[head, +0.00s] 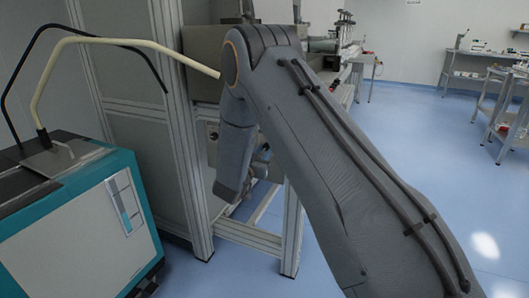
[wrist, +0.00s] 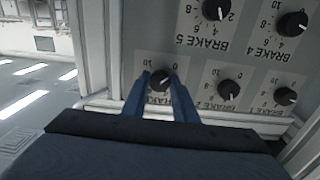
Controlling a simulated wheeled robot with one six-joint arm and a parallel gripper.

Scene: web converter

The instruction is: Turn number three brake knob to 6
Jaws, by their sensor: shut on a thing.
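In the wrist view, which shows the panel upside down, my gripper (wrist: 161,85) has one blue finger on each side of a black brake knob (wrist: 160,81) and is shut on it. A 0 shows beside this knob. Its name plate is partly hidden by the fingers, with only "BRAKE" partly legible; it sits beside the Brake 2 knob (wrist: 228,88), in the place of number three. I cannot read its pointer setting surely. In the head view my arm hides most of the panel (head: 213,145) and the fingertips.
Close by are the Brake 1 knob (wrist: 285,96), Brake 4 knob (wrist: 292,23) and Brake 5 knob (wrist: 215,8). A metal frame post (head: 293,225) stands by my arm. A teal-and-white machine (head: 85,235) stands at left. The blue floor at right is open.

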